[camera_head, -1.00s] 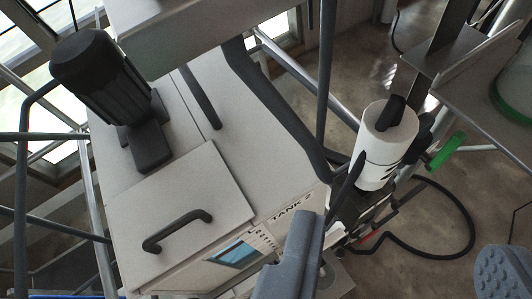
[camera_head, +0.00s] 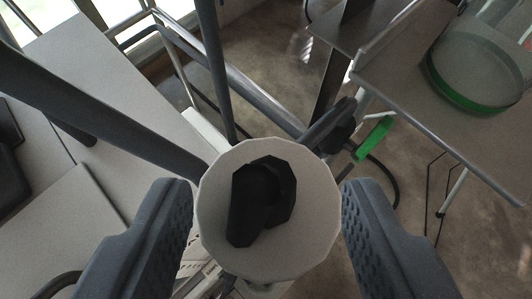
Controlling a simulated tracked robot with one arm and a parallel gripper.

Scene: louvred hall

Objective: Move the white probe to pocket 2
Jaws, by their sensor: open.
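The white probe (camera_head: 318,235) is a pale cylinder seen almost straight down on its top end, with a black fitting (camera_head: 262,198) at its centre. It is low in the middle of the view. My gripper (camera_head: 268,225) is open, with one dark ribbed finger to the left of the probe and the other to the right. No pocket marked 2 can be made out.
A pale tank top with thick dark rails (camera_head: 95,105) is at the left. A dark upright post (camera_head: 213,65) stands just behind the probe. A green handle (camera_head: 374,138) is to the right. A shelf (camera_head: 400,85) at the upper right bears a green-rimmed glass dish (camera_head: 478,100).

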